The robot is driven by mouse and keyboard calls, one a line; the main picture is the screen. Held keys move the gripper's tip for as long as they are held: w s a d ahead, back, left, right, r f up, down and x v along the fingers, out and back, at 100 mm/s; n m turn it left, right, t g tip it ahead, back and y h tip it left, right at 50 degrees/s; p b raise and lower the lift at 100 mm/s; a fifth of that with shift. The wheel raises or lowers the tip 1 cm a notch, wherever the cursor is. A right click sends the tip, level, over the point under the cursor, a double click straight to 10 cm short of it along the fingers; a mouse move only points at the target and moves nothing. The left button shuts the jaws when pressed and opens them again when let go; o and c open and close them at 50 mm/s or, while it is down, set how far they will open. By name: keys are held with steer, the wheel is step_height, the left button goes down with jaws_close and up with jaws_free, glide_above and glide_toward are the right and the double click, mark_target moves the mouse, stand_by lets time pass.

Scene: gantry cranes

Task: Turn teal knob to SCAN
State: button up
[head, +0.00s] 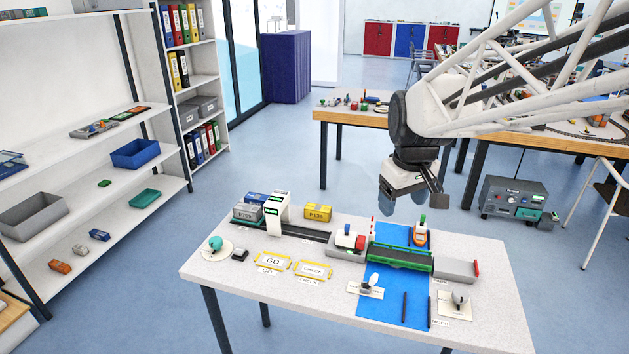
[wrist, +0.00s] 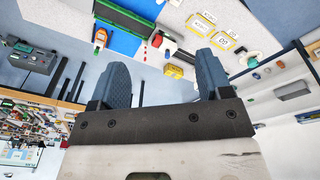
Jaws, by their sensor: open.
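The teal knob (head: 215,243) sits on a round white dial plate (head: 216,254) at the left end of the white table. Its dial markings are too small to read. In the wrist view the teal knob (wrist: 252,60) shows at the right, beyond the right finger. My gripper (head: 403,197) is open and empty, above and behind the right half of the table, well apart from the knob. In the wrist view the two blue-grey fingers of my gripper (wrist: 165,78) stand wide apart with nothing between them.
A small black block (head: 240,254) lies just right of the dial. Yellow-framed GO (head: 273,260) and CHECK (head: 314,270) cards lie nearby. A white arch (head: 277,213), a yellow container (head: 317,213) and a green bridge (head: 401,257) stand between my gripper and the knob or nearby.

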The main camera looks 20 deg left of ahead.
steer(key=w+a+f+n, duration=0.2)
steer(key=w+a, duration=0.2)
steer(key=a, duration=0.3)
steer(key=w+a+f+n, duration=0.2)
steer(key=w+a, duration=0.2)
steer(key=a, duration=0.3)
steer(key=n+g, duration=0.2)
steer(key=n, duration=0.7)
glide_above(215, 239)
step_height(215, 239, down, 20)
steer(key=shift+s, duration=0.1)
steer(key=shift+d+f, duration=0.1)
steer(key=shift+f, duration=0.05)
steer(key=shift+f, duration=3.75)
steer(key=c, duration=0.9)
